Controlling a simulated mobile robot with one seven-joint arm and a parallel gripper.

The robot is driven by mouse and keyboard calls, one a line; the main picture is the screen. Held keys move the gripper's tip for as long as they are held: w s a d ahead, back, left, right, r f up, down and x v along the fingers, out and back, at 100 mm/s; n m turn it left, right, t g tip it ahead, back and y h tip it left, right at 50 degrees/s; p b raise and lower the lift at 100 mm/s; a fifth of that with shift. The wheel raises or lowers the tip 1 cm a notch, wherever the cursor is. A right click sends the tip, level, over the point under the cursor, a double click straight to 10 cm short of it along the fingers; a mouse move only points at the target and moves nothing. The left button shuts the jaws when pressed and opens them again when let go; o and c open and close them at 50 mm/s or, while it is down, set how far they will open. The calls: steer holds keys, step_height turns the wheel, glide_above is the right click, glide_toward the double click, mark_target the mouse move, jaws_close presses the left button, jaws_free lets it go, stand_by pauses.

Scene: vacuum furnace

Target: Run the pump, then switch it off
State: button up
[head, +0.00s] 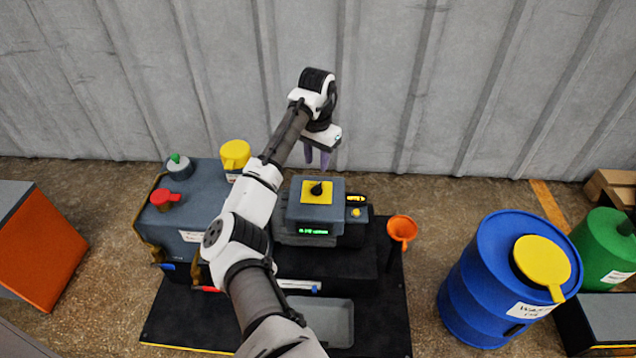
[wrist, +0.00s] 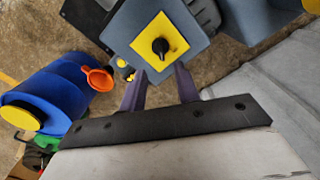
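The pump box (head: 294,213) is blue-grey, with a yellow plate (head: 328,188) and a black rotary knob (head: 317,188) on top. A small green lit display (head: 314,231) shows on its front; its text is too small to read. In the wrist view the knob (wrist: 160,46) sits in the middle of the yellow plate (wrist: 147,40). My gripper (head: 318,165) is above and just behind the box, fingers pointing down. In the wrist view its two purple fingers (wrist: 160,85) are apart with nothing between them, short of the knob.
A grey-blue tank (head: 207,195) with red, green and yellow caps stands left. An orange funnel (head: 402,229) stands right of the box, then a blue drum (head: 480,290) with a yellow lid. A grey tray (head: 330,318) lies in front. The corrugated wall (head: 420,80) is close behind.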

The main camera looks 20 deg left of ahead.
mark_target(317, 185)
step_height(317, 185, down, 9)
steer(key=shift+r+b, duration=0.1)
steer(key=shift+b, duration=0.5)
jaws_close()
